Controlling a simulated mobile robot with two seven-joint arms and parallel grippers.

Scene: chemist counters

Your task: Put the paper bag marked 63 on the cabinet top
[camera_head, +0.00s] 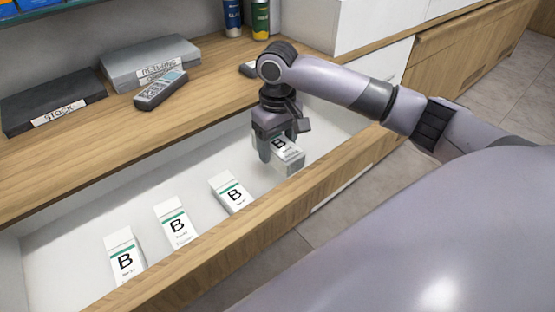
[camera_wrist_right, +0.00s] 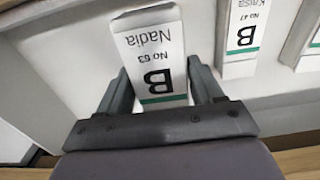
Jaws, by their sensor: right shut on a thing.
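The white paper bag with a green band and a B (camera_head: 288,156) is between the fingers of my right gripper (camera_head: 277,146), over the right end of the open drawer. In the right wrist view the bag (camera_wrist_right: 153,52) reads "No 63 Nadia", with my right gripper's fingers (camera_wrist_right: 163,92) on both sides of it. The gripper is shut on it. The bag looks tilted; I cannot tell whether it still touches the drawer floor. My left gripper is not in view. A wooden top (camera_head: 205,100) runs behind the drawer; I cannot tell if it is the cabinet top meant.
Three similar B bags stand in the drawer: left (camera_head: 124,257), middle (camera_head: 175,224) and right (camera_head: 230,191). A white unit (camera_head: 365,22) stands back right.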

